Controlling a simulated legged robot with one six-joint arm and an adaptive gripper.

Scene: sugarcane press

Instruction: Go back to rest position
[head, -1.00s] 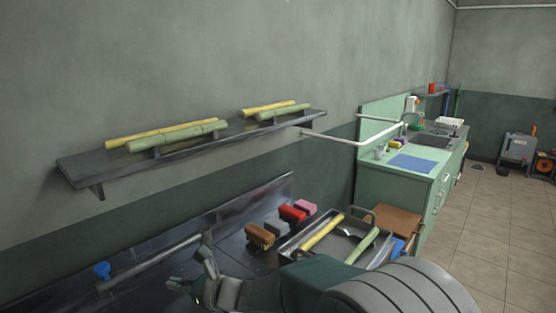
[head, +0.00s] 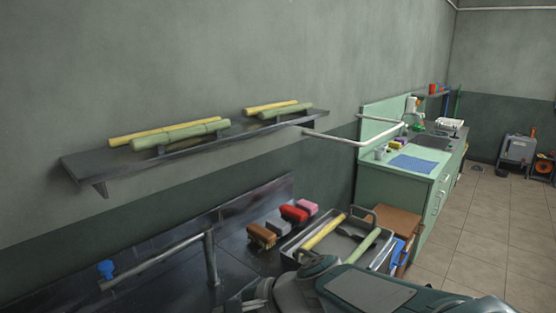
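My arm shows as dark, rounded links along the bottom edge of the head view, in front of the steel counter and the grey tray (head: 291,243). My gripper cannot be made out now; it is out of frame or hidden behind my arm links. Whether it holds anything does not show. A yellow cane piece (head: 322,232) and a green cane piece (head: 362,246) lie in the tray.
A wall shelf (head: 85,172) holds yellow and green canes. A metal pipe (head: 160,262) with a blue knob rises at left. A green sink cabinet (head: 395,190) stands beyond; tiled floor lies open at right.

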